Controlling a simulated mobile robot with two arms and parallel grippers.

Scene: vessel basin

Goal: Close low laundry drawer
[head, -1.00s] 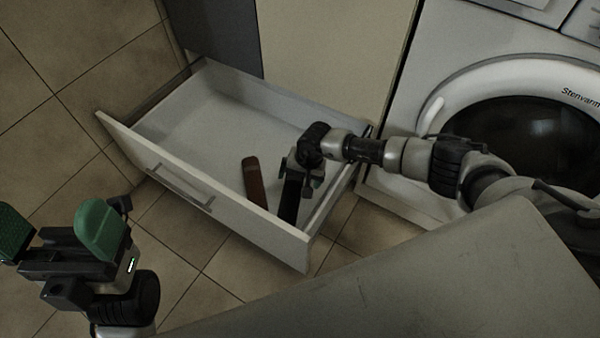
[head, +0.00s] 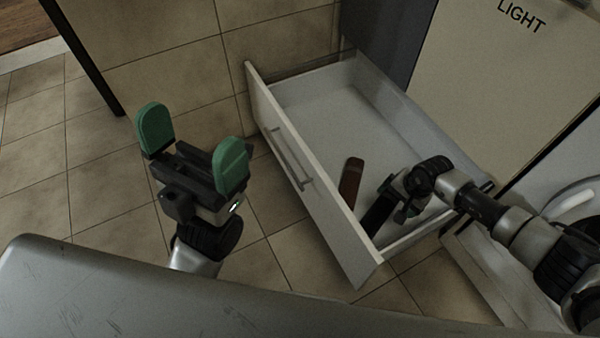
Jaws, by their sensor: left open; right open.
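The low drawer (head: 315,205) stands pulled out from its cabinet, with a pale front panel and a bar handle (head: 290,157). My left gripper (head: 193,148), with green pads, is open and empty. It appears to the left of the drawer front, apart from the handle. My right gripper (head: 395,198) is over or inside the drawer's near right corner; its depth is unclear and its fingers are mostly hidden. It is open. A brown elongated item (head: 351,180) lies in the drawer beside it. A black elongated shape (head: 378,214) shows at the gripper; I cannot tell what it is.
A cream appliance front (head: 490,80) marked "LIGHT" stands behind the drawer. A white washing machine (head: 575,200) is at the right edge, partly behind my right arm. Tiled floor (head: 95,180) is clear on the left. A tiled wall (head: 290,50) is behind.

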